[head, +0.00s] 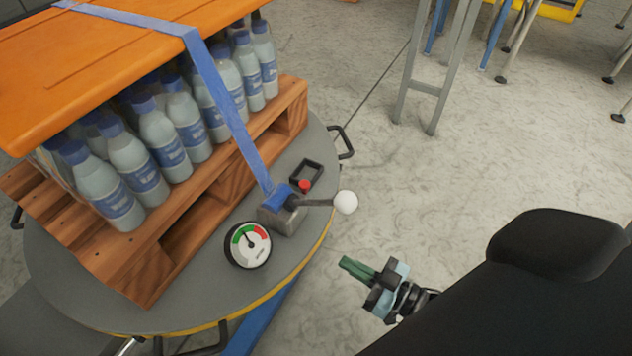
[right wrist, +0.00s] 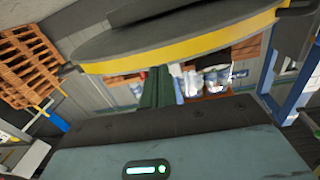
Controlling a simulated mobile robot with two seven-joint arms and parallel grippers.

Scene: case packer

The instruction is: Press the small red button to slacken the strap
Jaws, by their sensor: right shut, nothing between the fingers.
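The small red button (head: 305,186) sits on the grey ratchet box (head: 283,216) at the right side of the round table. A blue strap (head: 222,95) runs from that box up over the orange top board. A lever with a white ball knob (head: 346,202) sticks out to the right of the box. My right gripper (head: 357,270) is shut and empty, off the table's edge, below and to the right of the button. Its green fingers (right wrist: 157,87) also show in the right wrist view, with the table's yellow rim (right wrist: 180,54) above. The button is not visible there. My left gripper is not in view.
A round gauge (head: 248,245) with a green, white and red dial stands in front of the box. Blue-capped bottles (head: 158,136) stand on a wooden pallet (head: 160,262) under the orange board (head: 110,57). Black handles project from the table rim.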

